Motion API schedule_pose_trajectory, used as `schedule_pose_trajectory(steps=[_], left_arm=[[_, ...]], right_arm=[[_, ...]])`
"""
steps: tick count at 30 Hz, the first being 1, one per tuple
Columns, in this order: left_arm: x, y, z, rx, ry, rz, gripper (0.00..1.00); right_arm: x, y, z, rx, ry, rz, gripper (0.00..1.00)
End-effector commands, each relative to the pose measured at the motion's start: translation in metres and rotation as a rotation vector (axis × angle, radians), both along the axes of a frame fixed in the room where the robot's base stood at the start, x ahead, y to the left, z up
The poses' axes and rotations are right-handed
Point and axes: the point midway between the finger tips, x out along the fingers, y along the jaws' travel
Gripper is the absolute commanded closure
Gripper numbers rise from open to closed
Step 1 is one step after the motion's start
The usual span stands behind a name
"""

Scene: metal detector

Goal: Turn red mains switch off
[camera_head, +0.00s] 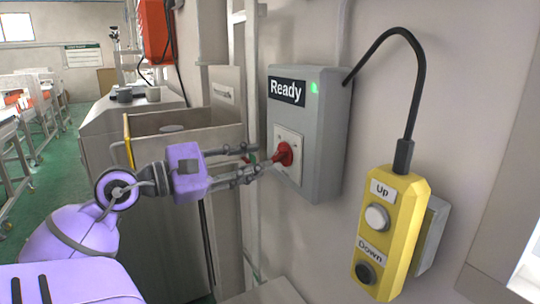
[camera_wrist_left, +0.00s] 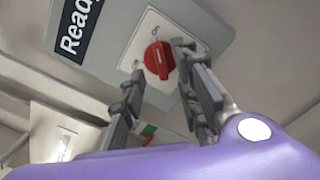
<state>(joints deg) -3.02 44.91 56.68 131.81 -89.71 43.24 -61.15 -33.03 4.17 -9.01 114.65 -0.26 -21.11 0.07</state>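The red mains switch (camera_head: 283,154) is a rotary knob on a pale plate on the front of a grey box (camera_head: 327,130) marked "Ready", with a green light lit. In the left wrist view the red switch (camera_wrist_left: 159,60) shows at the upper middle, on its white plate. My left gripper (camera_head: 262,157) is open, with its fingertips at the switch. In the left wrist view my left gripper (camera_wrist_left: 158,62) has one finger on each side of the knob. I cannot tell whether a finger touches it. My right gripper is not in view.
A yellow pendant (camera_head: 390,235) with Up and Down buttons hangs on the wall at the right, on a black cable (camera_head: 415,80). A grey metal cabinet (camera_head: 150,190) stands left of the box. Green floor (camera_head: 65,170) shows at the far left.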

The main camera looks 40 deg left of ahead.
Motion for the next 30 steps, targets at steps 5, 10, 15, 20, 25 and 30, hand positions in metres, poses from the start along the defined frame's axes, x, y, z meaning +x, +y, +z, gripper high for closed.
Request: schedule_pose_trajectory(steps=[5,10,15,20,25,30], left_arm=[[0.026,-0.008,0.004,-0.003,-0.004,-0.002,0.7],[0.039,-0.012,0.002,-0.004,-0.003,-0.001,0.7],[0.042,-0.013,0.001,-0.005,-0.001,-0.001,0.7],[0.042,-0.013,0.0,-0.005,0.0,-0.001,0.76],[0.042,-0.012,0.0,-0.005,-0.001,-0.001,0.98],[0.042,-0.012,0.0,-0.005,0.0,-0.001,1.0]], right_arm=[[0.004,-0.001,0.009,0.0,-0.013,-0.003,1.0],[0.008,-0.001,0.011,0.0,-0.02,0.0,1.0],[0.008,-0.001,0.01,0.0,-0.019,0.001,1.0],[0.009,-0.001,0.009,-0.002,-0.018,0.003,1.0],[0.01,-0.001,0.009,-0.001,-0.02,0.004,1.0],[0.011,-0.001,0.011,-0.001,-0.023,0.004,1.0]])
